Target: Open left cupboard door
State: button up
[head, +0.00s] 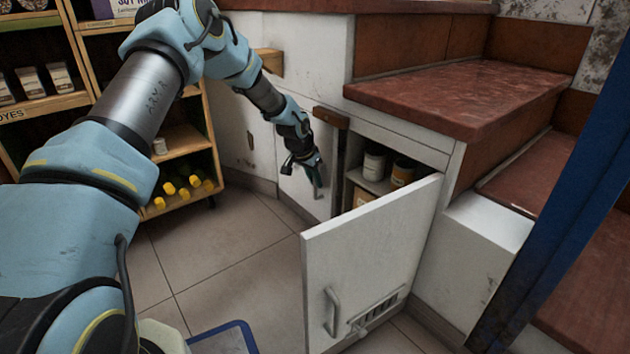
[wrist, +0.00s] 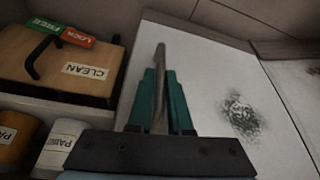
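The left cupboard door (head: 326,151) is a white panel under the stairs. It looks shut or nearly so; a small gap cannot be ruled out. Its grey handle (head: 317,182) shows just below my gripper (head: 303,166). In the wrist view, the teal fingers of my gripper (wrist: 163,105) lie close on both sides of the upright grey handle (wrist: 160,65). They look shut on it, with the contact partly hidden. The white door surface (wrist: 205,75) is behind them, with a dark stain at right.
The right cupboard door (head: 365,265) stands wide open into the room. Paint cans (head: 374,165) stand on the shelf inside; a box labelled CLEAN (wrist: 80,68) shows in the wrist view. Shelves (head: 180,145) stand at left, a blue post (head: 570,190) at right.

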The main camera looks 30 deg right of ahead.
grip_shut()
dwell(0.9)
